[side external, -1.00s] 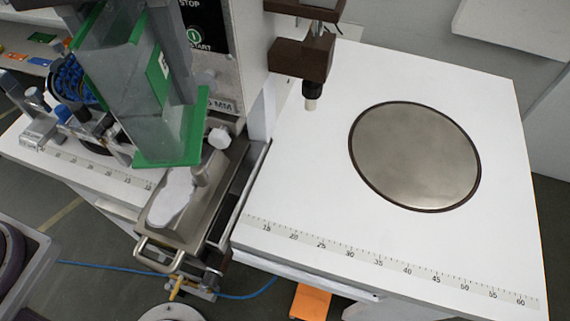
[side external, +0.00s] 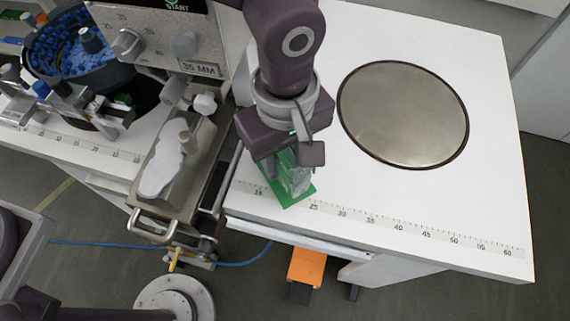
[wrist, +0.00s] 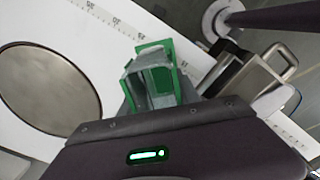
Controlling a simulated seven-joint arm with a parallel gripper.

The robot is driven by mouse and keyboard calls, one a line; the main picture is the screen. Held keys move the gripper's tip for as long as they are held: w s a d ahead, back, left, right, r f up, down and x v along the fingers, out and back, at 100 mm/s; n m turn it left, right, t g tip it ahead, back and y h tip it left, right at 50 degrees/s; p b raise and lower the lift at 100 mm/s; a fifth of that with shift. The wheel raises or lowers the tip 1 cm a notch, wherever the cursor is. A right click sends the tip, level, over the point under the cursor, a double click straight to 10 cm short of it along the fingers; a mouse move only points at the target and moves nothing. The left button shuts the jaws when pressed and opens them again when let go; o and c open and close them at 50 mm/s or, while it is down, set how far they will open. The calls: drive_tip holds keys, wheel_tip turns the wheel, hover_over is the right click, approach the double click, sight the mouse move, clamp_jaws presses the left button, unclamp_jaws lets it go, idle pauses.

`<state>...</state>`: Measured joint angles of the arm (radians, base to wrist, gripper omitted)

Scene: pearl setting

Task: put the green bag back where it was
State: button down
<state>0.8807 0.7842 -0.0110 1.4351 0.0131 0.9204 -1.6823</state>
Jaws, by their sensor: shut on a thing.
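The green bag (side external: 297,186) shows as a clear, greyish body with green ends. It is at the front left of the white table, by the ruler strip. My gripper (side external: 288,160) points down from above and is shut on the bag; its fingers are partly hidden. In the wrist view the bag (wrist: 158,50) sits between the fingers of my gripper (wrist: 158,92), its green edges facing the camera. I cannot tell whether its lower end touches the table.
A round metal plate (side external: 403,114) is set in the white table (side external: 450,205) to the right. A metal tray with a handle (side external: 178,165) stands close on the left, below a control panel (side external: 150,42). The table between bag and plate is clear.

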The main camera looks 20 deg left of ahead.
drive_tip(key=shift+f, duration=1.45)
drive_tip(key=shift+f, duration=0.1)
drive_tip(key=c, duration=0.9)
unclamp_jaws()
wheel_tip(320, 180, up, 12)
drive_tip(key=shift+r, duration=0.15)
